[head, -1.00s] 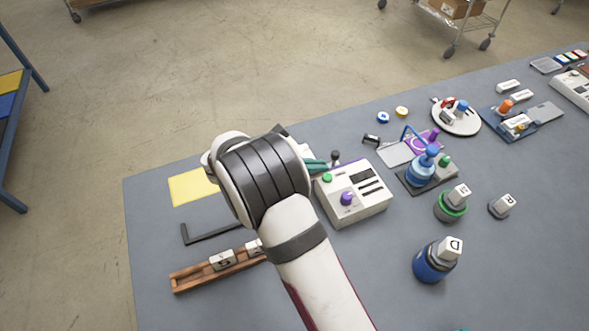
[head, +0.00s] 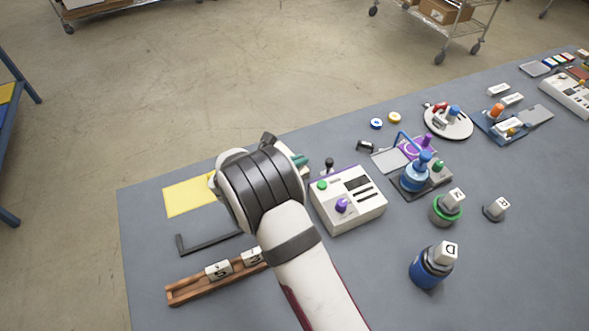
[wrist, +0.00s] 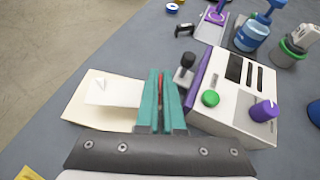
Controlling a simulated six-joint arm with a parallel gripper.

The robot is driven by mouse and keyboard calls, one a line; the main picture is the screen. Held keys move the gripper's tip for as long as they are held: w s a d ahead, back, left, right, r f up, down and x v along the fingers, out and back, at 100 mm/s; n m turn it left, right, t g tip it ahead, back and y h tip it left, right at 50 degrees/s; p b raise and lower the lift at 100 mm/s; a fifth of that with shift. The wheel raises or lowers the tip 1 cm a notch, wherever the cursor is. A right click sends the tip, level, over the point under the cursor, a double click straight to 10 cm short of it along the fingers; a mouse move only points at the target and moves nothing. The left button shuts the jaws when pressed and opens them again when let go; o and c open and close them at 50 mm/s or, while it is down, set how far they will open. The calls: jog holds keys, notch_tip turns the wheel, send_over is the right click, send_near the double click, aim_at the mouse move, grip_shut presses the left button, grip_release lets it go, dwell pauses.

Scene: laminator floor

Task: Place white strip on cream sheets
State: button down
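The cream sheets (wrist: 78,108) lie on the grey table left of my gripper in the wrist view. A flat white strip (wrist: 112,93) shows over them, with a small pale mark near its far edge. Its right end meets the left finger in the picture; I cannot tell if they touch. My gripper (wrist: 161,75) has two teal fingers close together, with a thin red sliver between them. I cannot tell whether they are shut or slightly apart. In the head view my arm hides the sheets and strip; a bit of the teal fingers (head: 300,160) shows.
A white control box (head: 350,215) with a green button and purple knob stands close right of my gripper. A yellow sheet (head: 185,197), a black angle bar (head: 205,243) and a wooden rack (head: 190,290) lie left. Blue bottles and gadgets fill the right.

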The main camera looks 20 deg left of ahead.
jog(key=f, duration=0.4)
jog(key=shift+a+f, duration=0.15)
jog(key=shift+a, duration=0.15)
jog(key=shift+f, duration=0.1)
jog(key=c, duration=1)
grip_release()
jog(key=shift+c, duration=0.2)
